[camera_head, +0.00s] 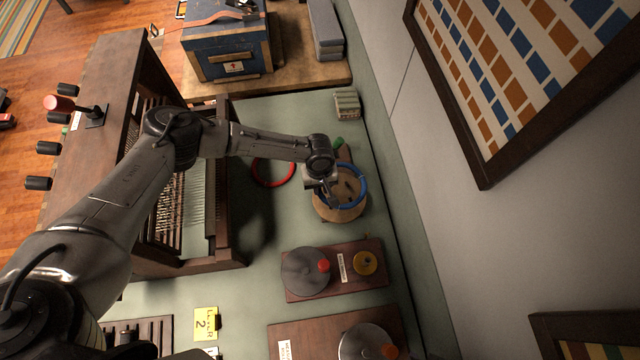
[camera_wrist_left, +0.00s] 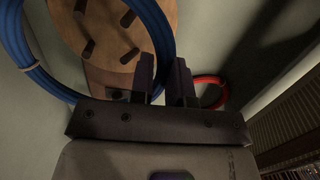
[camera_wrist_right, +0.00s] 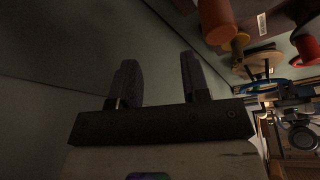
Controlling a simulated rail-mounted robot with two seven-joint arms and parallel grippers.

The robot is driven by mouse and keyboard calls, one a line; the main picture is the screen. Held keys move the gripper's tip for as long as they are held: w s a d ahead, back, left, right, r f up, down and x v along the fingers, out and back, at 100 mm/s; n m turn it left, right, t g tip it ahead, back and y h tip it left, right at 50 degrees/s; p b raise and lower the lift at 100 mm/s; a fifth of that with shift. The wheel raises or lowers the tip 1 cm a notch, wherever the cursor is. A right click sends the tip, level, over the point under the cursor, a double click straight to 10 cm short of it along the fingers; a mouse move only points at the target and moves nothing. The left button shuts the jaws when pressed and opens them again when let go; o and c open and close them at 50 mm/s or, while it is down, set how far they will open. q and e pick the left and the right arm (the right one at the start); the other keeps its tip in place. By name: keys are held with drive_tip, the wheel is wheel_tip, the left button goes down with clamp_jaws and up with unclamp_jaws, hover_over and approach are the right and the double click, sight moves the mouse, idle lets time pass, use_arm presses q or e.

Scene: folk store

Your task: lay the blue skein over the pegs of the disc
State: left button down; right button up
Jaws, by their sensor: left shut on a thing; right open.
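The round wooden disc (camera_head: 326,208) with dark pegs stands on the green counter; it also shows in the left wrist view (camera_wrist_left: 108,38). The blue skein (camera_head: 362,186) is a ring over the disc. In the left wrist view the skein (camera_wrist_left: 32,72) encircles the visible pegs; I cannot tell whether it rests on the disc or hangs above it. My left gripper (camera_head: 328,200) is over the disc's left side, shut on the skein's edge (camera_wrist_left: 163,75). My right gripper (camera_wrist_right: 158,78) is open and empty, away from the disc, and not clear in the head view.
A red ring (camera_head: 273,183) lies left of the disc, near the dark wooden loom (camera_head: 235,190). A board with a grey wheel (camera_head: 303,272) and a yellow knob (camera_head: 365,263) is in front. A small striped bundle (camera_head: 346,105) lies behind. The wall is close on the right.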

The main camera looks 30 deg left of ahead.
use_arm(q)
drive_tip(key=shift+f, duration=0.1)
idle(0.6)
drive_tip(key=shift+s+p, duration=0.1)
drive_tip(key=shift+p, duration=0.45)
drive_tip(key=shift+f, duration=0.2)
drive_tip(key=shift+f+b, duration=0.4)
drive_tip(key=shift+f, duration=0.25)
drive_tip(key=shift+f+b, duration=0.8)
drive_tip(key=shift+f, duration=0.6)
drive_tip(key=shift+f+b, duration=0.35)
drive_tip(key=shift+f, duration=0.35)
